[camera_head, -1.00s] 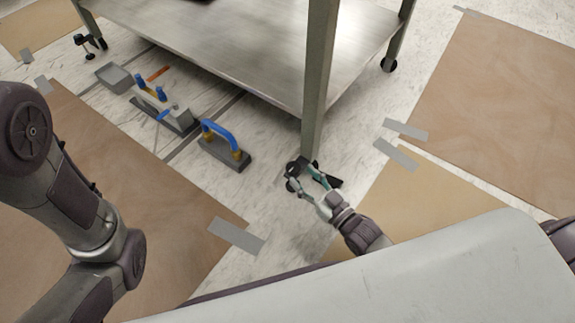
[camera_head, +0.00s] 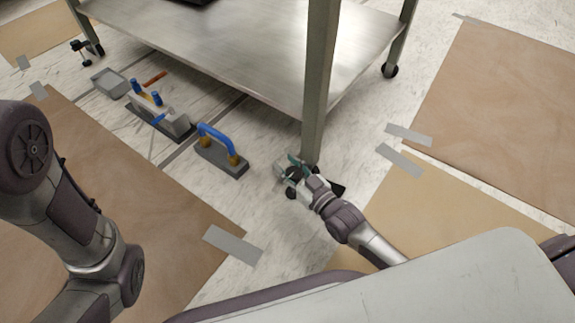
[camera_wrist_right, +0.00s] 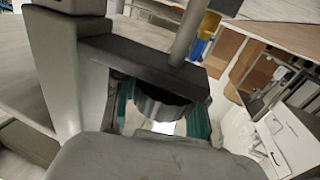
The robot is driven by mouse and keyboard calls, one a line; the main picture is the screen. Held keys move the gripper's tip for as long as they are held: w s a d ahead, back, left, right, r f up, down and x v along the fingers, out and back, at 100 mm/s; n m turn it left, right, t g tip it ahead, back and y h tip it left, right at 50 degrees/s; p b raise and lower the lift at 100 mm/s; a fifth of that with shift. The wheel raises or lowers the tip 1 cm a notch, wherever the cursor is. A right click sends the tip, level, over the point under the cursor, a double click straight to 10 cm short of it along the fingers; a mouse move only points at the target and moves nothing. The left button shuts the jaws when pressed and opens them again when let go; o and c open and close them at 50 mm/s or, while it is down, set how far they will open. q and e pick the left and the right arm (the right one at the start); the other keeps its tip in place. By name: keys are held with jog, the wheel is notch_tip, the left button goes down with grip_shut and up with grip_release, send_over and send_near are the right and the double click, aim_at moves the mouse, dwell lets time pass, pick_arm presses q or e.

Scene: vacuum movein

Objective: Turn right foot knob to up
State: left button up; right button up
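The steel table's near leg (camera_head: 319,90) stands on the floor, and dark foot parts show at its base. In the right wrist view a black bracket (camera_wrist_right: 140,62) reaches out from the grey leg (camera_wrist_right: 75,75), with a dark ridged knob (camera_wrist_right: 160,108) below it. My right gripper (camera_head: 288,169) is low beside this foot in the head view. Its teal fingers, also in the right wrist view (camera_wrist_right: 162,122), are apart on either side of the knob. Whether they touch it cannot be told. My left arm shows at the left; its gripper is outside the picture.
A suction lifter with a blue handle (camera_head: 217,141), a tool with blue knobs (camera_head: 160,118) and a grey tray (camera_head: 109,82) lie left of the leg. Brown sheets (camera_head: 500,90) are taped to the floor. A black clamp-like foot (camera_head: 82,48) is at the far-left leg.

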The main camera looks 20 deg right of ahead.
jog(key=shift+c, duration=1)
jog(key=shift+a, duration=0.1)
jog(key=shift+s+f+n+g+y, duration=0.15)
jog(key=shift+n+g+y, duration=0.35)
jog(key=shift+n+y, duration=0.4)
jog(key=shift+o, duration=0.2)
jog(key=n+g+y, duration=0.1)
jog(key=y, duration=0.1)
jog(key=n+g+y, duration=0.2)
jog(key=shift+s+a+g+y, duration=0.2)
jog(key=shift+g+y, duration=0.1)
jog(key=shift+s+a+n+g+y, duration=0.15)
jog(key=shift+s+n+g+y, duration=0.1)
jog(key=shift+n+g+y, duration=0.8)
jog(key=shift+s+a+n+g+y, duration=0.15)
jog(key=shift+n+g+y, duration=0.5)
jog(key=shift+n+g, duration=0.8)
jog(key=shift+c, duration=0.2)
jog(key=shift+s+d+g, duration=0.1)
jog(key=shift+g, duration=0.3)
jog(key=o, duration=0.9)
jog(key=shift+d, duration=0.1)
